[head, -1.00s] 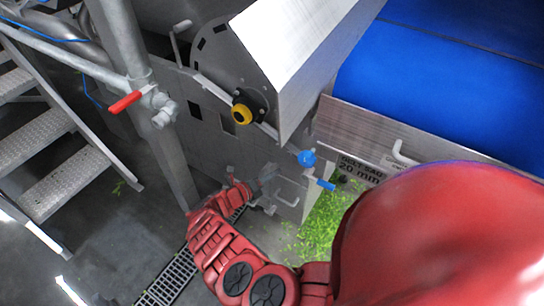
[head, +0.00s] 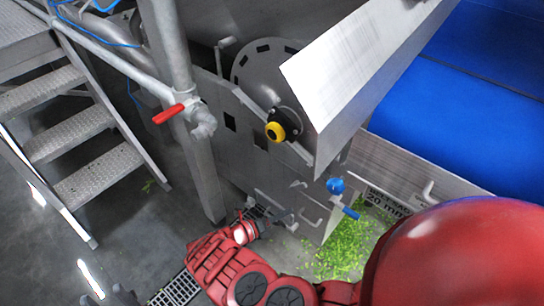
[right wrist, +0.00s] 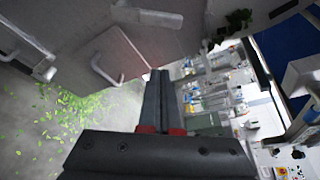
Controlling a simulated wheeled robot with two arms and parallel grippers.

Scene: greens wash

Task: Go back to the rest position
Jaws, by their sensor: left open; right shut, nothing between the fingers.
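My right arm (head: 222,262) reaches from the lower right toward the machine's lower panel. My right gripper (head: 288,216) is beside that panel and its handles. The right wrist view shows its two dark fingers (right wrist: 158,90) closed together with nothing between them. The tips of my left gripper (head: 124,295) just show at the bottom left edge, over the floor; the jaws are apart and empty. The rest of the left arm is out of view.
A steel machine with a yellow knob (head: 275,131) and a blue-handled valve (head: 337,186) stands ahead. A red-handled valve (head: 168,114) is on a pipe. Metal steps (head: 84,135) stand left. Green leaf scraps (head: 345,247) lie on the floor, near a floor drain (head: 178,288).

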